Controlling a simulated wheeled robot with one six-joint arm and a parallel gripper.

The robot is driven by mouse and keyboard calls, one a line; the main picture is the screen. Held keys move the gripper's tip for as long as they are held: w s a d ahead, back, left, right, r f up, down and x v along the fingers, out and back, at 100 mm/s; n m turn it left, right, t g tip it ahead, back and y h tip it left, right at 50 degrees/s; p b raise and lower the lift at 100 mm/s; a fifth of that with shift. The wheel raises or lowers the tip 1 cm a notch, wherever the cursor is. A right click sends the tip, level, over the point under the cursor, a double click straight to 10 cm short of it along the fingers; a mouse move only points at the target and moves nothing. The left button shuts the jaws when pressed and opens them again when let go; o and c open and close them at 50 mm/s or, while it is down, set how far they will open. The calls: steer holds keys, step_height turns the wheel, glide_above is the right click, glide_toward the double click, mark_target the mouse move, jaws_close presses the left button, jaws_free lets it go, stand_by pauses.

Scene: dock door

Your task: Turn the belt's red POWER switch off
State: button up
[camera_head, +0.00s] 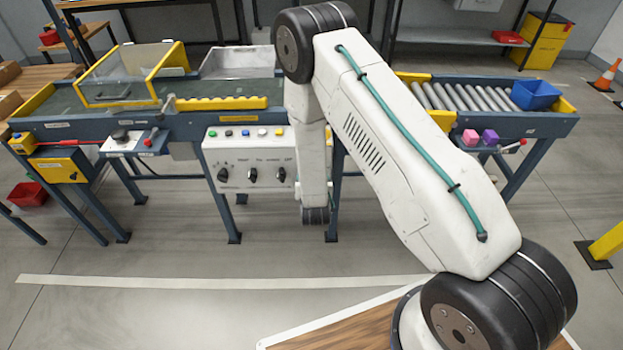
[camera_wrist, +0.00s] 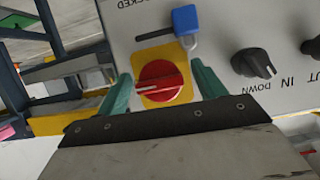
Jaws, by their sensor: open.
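In the wrist view, the red rotary switch (camera_wrist: 160,82) sits on a yellow square plate on a grey panel. A white mark on the knob points left in the picture. My gripper (camera_wrist: 160,73) is open, with one teal finger on each side of the knob. I cannot tell whether either finger touches it. A blue padlock (camera_wrist: 186,19) is beside the plate's upper right corner, its shackle close to the right finger. In the head view, my arm covers the part of the control panel (camera_head: 228,150) where the red switch would show.
Black selector knobs (camera_wrist: 254,63) stand right of the switch in the wrist view. The belt (camera_head: 205,90) has a yellow-framed clear guard (camera_head: 130,75). Rollers (camera_head: 455,100) with a blue bin (camera_head: 535,94) are to the right. Floor before the panel is clear.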

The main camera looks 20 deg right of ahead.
steer(key=v, duration=0.7)
steer(key=shift+s, duration=0.3)
steer(key=shift+a+r, duration=0.1)
